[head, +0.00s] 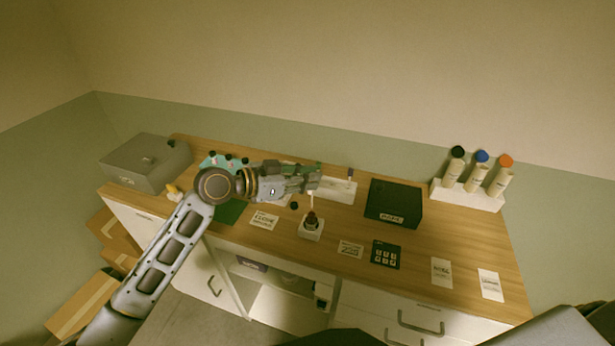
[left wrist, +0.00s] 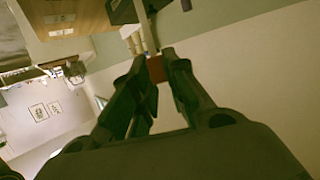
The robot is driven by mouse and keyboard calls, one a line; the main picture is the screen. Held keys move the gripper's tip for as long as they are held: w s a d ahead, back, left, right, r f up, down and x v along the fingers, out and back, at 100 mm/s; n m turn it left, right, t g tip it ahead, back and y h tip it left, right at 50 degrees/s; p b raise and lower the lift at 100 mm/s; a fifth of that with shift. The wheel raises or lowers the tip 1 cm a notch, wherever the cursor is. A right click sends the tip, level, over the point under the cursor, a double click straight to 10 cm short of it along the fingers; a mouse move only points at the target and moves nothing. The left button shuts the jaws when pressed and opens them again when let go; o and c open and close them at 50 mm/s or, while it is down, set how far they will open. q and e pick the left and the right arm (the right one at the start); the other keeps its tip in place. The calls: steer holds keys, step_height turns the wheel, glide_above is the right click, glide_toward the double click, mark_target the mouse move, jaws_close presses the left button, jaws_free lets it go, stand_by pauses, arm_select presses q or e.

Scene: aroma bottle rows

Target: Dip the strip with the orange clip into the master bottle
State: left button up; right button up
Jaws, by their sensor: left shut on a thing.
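My left gripper (head: 314,180) is shut on the orange clip (left wrist: 157,69), which looks reddish between the fingertips in the left wrist view. The pale strip (left wrist: 147,32) extends from the clip away from the fingers. In the head view the strip (head: 311,200) hangs down from the gripper over a small dark bottle (head: 311,218), which seems to be the master bottle. The bottle stands upright on a white block (head: 311,234). The strip's lower end is at the bottle's mouth; I cannot tell if it is inside. My right gripper is not in view.
A white holder (head: 337,190) with another clip stands behind the gripper. A black box (head: 393,204) is to the right, with a rack (head: 467,195) of three capped bottles beyond. A dark cap (head: 294,205) lies left of the bottle. A grey box (head: 147,163) stands at the far left.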

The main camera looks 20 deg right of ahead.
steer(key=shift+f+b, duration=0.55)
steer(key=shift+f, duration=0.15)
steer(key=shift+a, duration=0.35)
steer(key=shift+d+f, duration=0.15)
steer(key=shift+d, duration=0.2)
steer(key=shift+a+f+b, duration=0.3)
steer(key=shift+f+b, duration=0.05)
steer(key=shift+b, duration=0.15)
stand_by(0.7)
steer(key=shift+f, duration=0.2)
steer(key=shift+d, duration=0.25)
stand_by(0.5)
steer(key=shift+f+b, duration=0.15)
steer(key=shift+b, duration=0.2)
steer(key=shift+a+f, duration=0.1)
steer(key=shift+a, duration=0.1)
stand_by(0.5)
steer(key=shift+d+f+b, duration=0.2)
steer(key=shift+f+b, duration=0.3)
steer(key=shift+b, duration=0.1)
stand_by(0.4)
